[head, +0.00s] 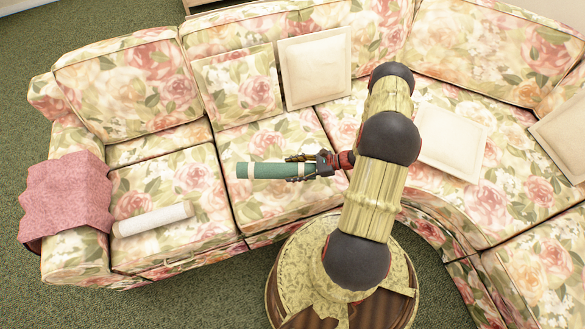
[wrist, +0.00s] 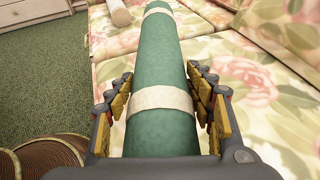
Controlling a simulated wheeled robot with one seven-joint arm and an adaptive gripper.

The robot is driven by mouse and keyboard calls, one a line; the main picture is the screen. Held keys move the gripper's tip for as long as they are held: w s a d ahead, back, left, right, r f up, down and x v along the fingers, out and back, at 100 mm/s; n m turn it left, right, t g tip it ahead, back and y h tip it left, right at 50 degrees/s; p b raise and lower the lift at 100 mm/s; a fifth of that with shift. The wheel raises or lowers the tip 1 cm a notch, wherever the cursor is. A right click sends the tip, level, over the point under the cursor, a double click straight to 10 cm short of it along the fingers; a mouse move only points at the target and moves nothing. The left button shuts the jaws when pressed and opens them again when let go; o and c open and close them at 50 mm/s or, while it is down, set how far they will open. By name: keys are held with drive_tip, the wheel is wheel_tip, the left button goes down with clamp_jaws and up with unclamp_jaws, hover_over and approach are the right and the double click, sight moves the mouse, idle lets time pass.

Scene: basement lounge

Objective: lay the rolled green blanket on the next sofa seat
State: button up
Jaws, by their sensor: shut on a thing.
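The rolled green blanket (head: 272,170) has pale bands around it. My gripper (head: 303,166) is shut on its right end in the head view, and the roll points left over the middle seat (head: 240,204) of the floral sofa. I cannot tell whether the roll touches the seat. In the wrist view the green blanket (wrist: 160,75) runs away from me between the two fingers (wrist: 162,100). The left sofa seat (head: 205,222) holds a cream roll (head: 153,219). The cream roll also shows at the top of the wrist view (wrist: 119,12).
A pink cloth (head: 68,198) drapes over the left armrest. Cream cushions (head: 315,68) lean on the backrest, and another cushion (head: 450,143) lies right of my arm. Green carpet (head: 70,305) is clear at lower left.

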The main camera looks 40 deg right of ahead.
drive_tip(key=shift+f+b, duration=1.8)
drive_tip(key=shift+f, duration=1.4)
drive_tip(key=o, duration=1.5)
drive_tip(key=shift+c, duration=0.2)
drive_tip(key=v, duration=1.2)
